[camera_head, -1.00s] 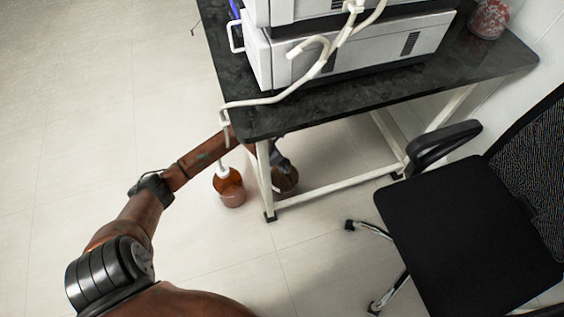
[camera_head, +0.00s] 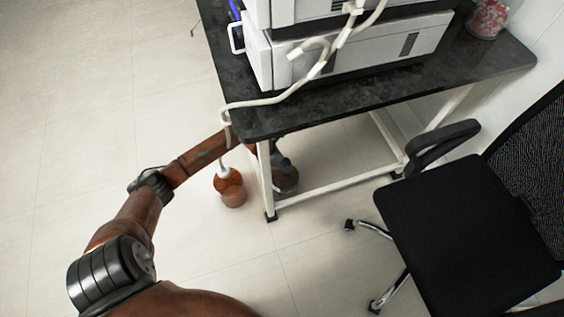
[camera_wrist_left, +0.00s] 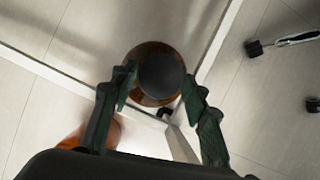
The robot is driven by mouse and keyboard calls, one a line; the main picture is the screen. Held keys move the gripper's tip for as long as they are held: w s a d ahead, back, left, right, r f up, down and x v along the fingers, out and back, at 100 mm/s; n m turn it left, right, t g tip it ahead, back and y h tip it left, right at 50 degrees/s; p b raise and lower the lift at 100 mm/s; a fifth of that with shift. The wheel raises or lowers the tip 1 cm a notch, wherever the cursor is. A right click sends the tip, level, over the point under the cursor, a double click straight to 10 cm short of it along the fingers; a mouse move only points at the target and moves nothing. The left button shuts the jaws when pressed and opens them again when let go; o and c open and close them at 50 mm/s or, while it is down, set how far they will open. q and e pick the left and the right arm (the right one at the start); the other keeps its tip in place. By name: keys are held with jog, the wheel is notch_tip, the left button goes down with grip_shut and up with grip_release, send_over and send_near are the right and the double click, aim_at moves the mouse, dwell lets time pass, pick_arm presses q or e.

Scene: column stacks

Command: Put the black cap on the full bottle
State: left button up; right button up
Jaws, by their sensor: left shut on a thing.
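The round black cap (camera_wrist_left: 161,73) is between the fingertips of my left gripper (camera_wrist_left: 158,86), which is shut on it. A brown bottle (camera_wrist_left: 150,51) lies directly below, its rim showing around the cap. From above I cannot tell whether the cap rests on the bottle or hovers over it. In the head view this bottle (camera_head: 288,183) stands on the floor under the table, partly hidden by my left gripper (camera_head: 283,164) and a table leg. Its fill level is not clear. My right gripper is not in view.
A second brown bottle (camera_head: 231,190) with a white top and tube stands left of the table leg (camera_head: 266,185). The black table (camera_head: 380,85) carries white instruments (camera_head: 350,55) above my forearm. A black chair (camera_head: 465,220) stands at right. Open floor lies at left.

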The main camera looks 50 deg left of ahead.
pick_arm(q)
jog(key=shift+f+b, duration=0.3)
jog(key=shift+f, duration=0.55)
jog(key=shift+c, duration=0.2)
dwell(0.9)
jog(key=o, duration=0.9)
jog(key=v, duration=1.2)
dwell(0.5)
